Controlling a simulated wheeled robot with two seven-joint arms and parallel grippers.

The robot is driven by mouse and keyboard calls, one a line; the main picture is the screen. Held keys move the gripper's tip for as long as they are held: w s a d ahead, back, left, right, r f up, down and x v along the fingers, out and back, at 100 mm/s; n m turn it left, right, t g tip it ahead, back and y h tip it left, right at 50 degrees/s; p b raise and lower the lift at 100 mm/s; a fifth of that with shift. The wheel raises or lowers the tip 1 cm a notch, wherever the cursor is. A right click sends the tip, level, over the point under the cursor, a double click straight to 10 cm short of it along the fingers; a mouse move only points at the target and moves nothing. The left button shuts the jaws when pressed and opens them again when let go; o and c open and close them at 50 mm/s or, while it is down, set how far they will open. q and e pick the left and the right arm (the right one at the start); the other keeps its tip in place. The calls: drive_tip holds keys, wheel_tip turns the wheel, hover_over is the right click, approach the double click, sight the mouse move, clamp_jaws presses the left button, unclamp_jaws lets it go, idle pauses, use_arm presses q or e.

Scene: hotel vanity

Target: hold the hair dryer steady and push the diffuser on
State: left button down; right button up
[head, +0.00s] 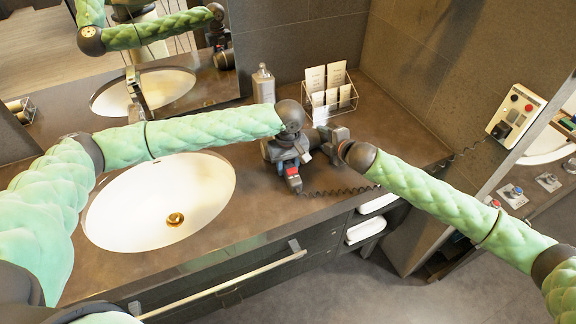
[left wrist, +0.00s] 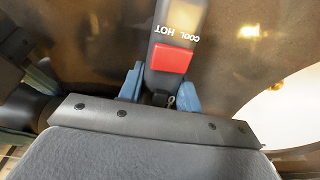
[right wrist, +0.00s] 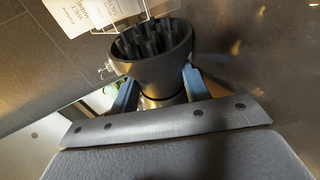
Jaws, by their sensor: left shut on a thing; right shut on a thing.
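The hair dryer (head: 291,172) is dark grey with a red switch, and a coiled cord runs from it. In the left wrist view its handle (left wrist: 186,22) is marked COOL and HOT. My left gripper (left wrist: 160,92) is shut on the handle; it also shows in the head view (head: 288,165). The diffuser (right wrist: 152,68) is a dark round cup with several prongs, open side away from my right gripper (right wrist: 157,92), which is shut around its neck. In the head view the diffuser is close to the dryer, and I cannot tell whether they touch.
A white sink (head: 160,205) lies left of the dryer. A soap bottle (head: 263,84) and a wire rack with cards (head: 332,97) stand behind. A wall unit (head: 515,115) at the right holds the coiled cord's end. The counter's front edge is close.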

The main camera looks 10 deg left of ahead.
drive_tip(key=shift+s+a, duration=0.1)
drive_tip(key=shift+a, duration=0.05)
drive_tip(key=o, duration=1)
drive_tip(key=shift+s+f, duration=0.2)
drive_tip(key=shift+f, duration=0.15)
drive_tip(key=shift+s+d+r, duration=0.2)
drive_tip(key=shift+s+d, duration=0.15)
drive_tip(key=shift+s, duration=0.1)
drive_tip(key=v, duration=0.7)
drive_tip(key=r+v, duration=0.1)
drive_tip(key=v, duration=0.3)
drive_tip(key=shift+w, duration=0.35)
use_arm(q)
drive_tip(key=c, duration=0.9)
unclamp_jaws()
